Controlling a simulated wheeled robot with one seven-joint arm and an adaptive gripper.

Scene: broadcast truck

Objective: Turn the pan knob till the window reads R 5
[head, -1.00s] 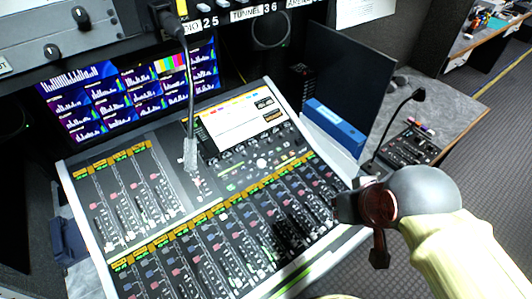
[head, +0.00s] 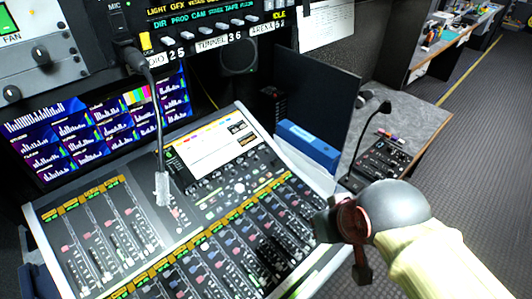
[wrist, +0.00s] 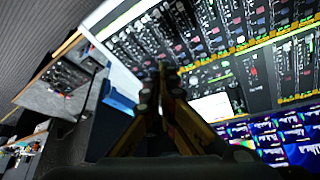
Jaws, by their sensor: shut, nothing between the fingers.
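The mixing console (head: 215,225) lies below and left of my arm, with fader strips and a lit screen (head: 205,150). A pale round knob (head: 240,188) stands out among small dark knobs below the screen. I cannot tell which control is the pan knob, and no window reading R 5 is legible. My gripper (head: 325,226) is over the console's right edge, apart from the knobs. In the wrist view my gripper's fingers (wrist: 163,75) are together and empty, with the console (wrist: 215,72) beyond them. The fingers hide part of it.
A gooseneck microphone (head: 160,130) hangs over the console's left half. A blue box (head: 308,139) and a dark upright panel (head: 322,100) stand behind its right side. A small keypad unit (head: 380,152) with another gooseneck sits on the grey desk. Open floor (head: 470,170) lies to the right.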

